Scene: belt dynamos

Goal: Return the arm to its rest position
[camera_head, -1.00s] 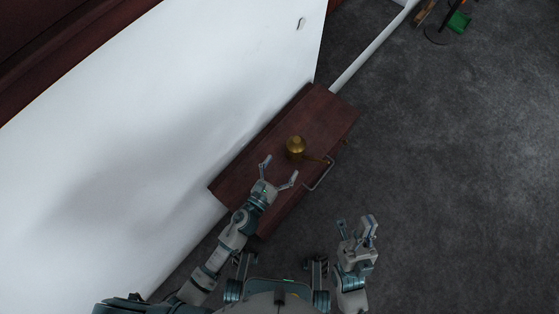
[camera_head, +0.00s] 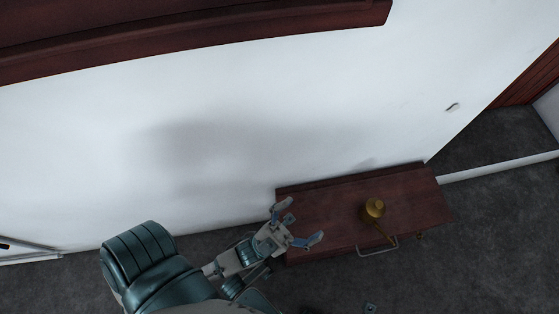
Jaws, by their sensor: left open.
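My left gripper (camera_head: 298,222) is open and empty, with its two fingers spread. It shows over the left end of a dark red wooden cabinet (camera_head: 330,210) that stands against the white wall. My left arm comes in from the lower left. A brass, bell-like object (camera_head: 374,208) with a handle stands on the cabinet top, to the right of the gripper and apart from it. My right gripper is not clearly visible; only a small part of a mechanism shows at the bottom edge.
The cabinet has a metal handle (camera_head: 378,249) on its front side. A white wall (camera_head: 230,130) runs behind it, with a dark red ledge (camera_head: 200,28) above. Grey carpet (camera_head: 490,240) lies open to the right. A white baseboard (camera_head: 500,166) crosses at the right.

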